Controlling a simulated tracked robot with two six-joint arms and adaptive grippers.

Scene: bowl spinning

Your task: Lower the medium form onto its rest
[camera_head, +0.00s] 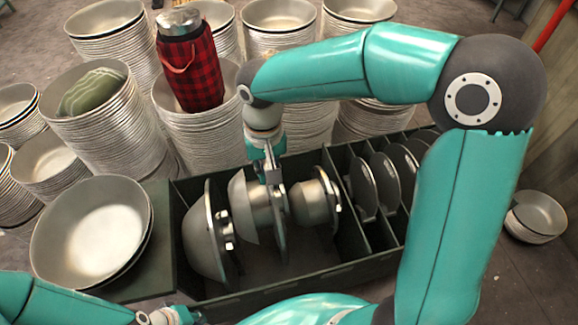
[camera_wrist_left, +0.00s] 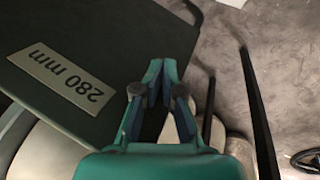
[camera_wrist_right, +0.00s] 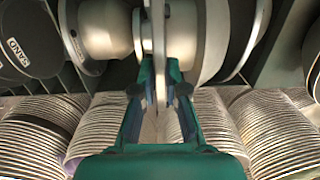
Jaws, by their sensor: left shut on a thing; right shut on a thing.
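The medium form (camera_head: 247,208), a grey metal bowl-like body with an upright flange, is between the large form (camera_head: 203,243) and the small form (camera_head: 313,203) in the dark green crate (camera_head: 330,277). My right gripper (camera_head: 271,172) comes down from above and is shut on the flange's upper edge. The right wrist view shows its fingers (camera_wrist_right: 159,72) on that thin disc. The medium form's underside and its rest are hidden, so contact cannot be told. My left gripper (camera_wrist_left: 162,68) is shut on the edge of a dark green panel (camera_wrist_left: 150,35) labelled 280 mm.
Several dark discs (camera_head: 362,188) stand in slots on the crate's right. Large shallow bowls (camera_head: 90,230) lie to the left. Tall bowl stacks (camera_head: 105,130) crowd behind, with a red plaid flask (camera_head: 190,75) on one. A small bowl stack (camera_head: 535,215) sits at the far right.

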